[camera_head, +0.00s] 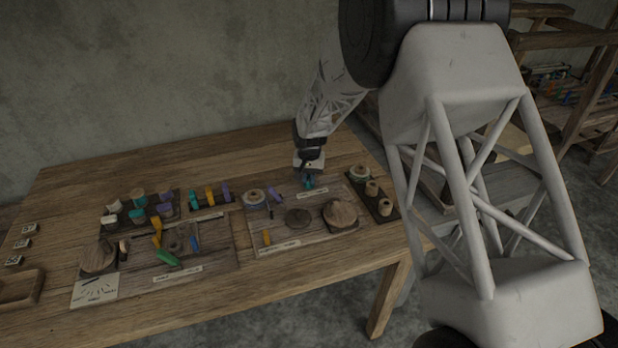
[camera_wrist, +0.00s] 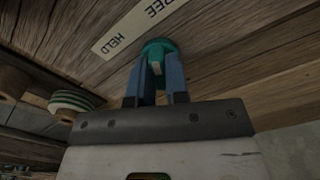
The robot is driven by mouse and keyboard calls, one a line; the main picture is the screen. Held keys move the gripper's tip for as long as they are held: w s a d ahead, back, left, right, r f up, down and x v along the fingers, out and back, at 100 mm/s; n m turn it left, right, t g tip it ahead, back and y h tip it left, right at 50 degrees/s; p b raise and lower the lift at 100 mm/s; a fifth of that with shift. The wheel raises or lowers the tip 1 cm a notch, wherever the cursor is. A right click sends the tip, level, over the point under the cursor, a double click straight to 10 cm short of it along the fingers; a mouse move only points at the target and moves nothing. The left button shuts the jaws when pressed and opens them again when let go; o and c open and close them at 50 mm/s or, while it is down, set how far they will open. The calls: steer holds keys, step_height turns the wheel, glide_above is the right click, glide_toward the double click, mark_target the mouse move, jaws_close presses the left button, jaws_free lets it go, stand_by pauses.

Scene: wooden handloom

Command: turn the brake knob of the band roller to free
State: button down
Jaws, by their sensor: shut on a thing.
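The teal brake knob (camera_wrist: 158,46) stands on the wooden board. My gripper (camera_wrist: 157,62) is shut on it, with one blue-grey finger on each side. A pale mark shows on the knob between the fingers; I cannot tell which word it points to. A pale label strip (camera_wrist: 135,30) beside the knob reads HELD, and a partly cut-off word ending in REE. In the head view my gripper (camera_head: 309,174) reaches down to the knob (camera_head: 309,183) at the back right of the table, and the label (camera_head: 311,195) lies just in front. The band roller cannot be made out clearly.
A round wooden disc (camera_head: 340,213) and a darker disc (camera_head: 298,217) lie in front of the knob. Spools stand on a dark tray (camera_head: 386,209) at right; a green-striped spool (camera_wrist: 76,101) shows in the wrist view. Colored spools and pegs (camera_head: 139,197) fill the left.

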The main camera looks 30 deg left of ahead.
mark_target(309, 177)
steer(key=shift+m, duration=1.3)
steer(key=c, duration=1.1)
jaws_free()
steer(key=shift+r, duration=3.9)
